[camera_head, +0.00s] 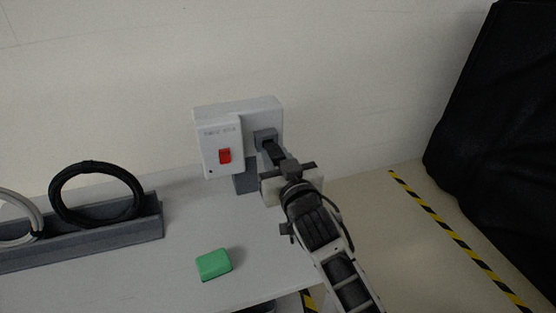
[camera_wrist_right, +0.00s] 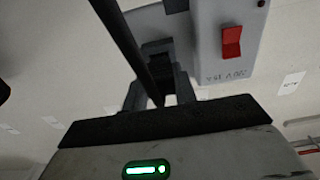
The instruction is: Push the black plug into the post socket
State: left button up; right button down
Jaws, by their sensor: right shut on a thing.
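The post socket (camera_head: 265,136) is a grey square fitting on the front of a pale box (camera_head: 238,110) on a grey post. The black plug (camera_head: 273,152) is lined up with the socket and meets its mouth; I cannot tell how deep it sits. My right gripper (camera_head: 281,163) is shut on the plug, reaching up from the lower right. In the right wrist view the fingers (camera_wrist_right: 160,92) flank the dark plug (camera_wrist_right: 157,65), just below the box, and a black cable (camera_wrist_right: 128,42) crosses in front. My left gripper is out of view.
A red switch (camera_head: 224,156) is on the box beside the socket. A green block (camera_head: 214,264) lies on the pale table (camera_head: 180,280). A grey rack (camera_head: 120,229) at left holds a black cable coil (camera_head: 60,180). A black covered cart (camera_head: 505,130) stands at right beyond striped floor tape (camera_head: 440,228).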

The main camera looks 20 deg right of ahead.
jog(key=shift+w, duration=1.3)
jog(key=c, duration=1)
grip_release()
jog(key=shift+c, duration=0.2)
jog(key=s+b, duration=0.1)
jog(key=s, duration=1.1)
jog(key=shift+d, duration=0.15)
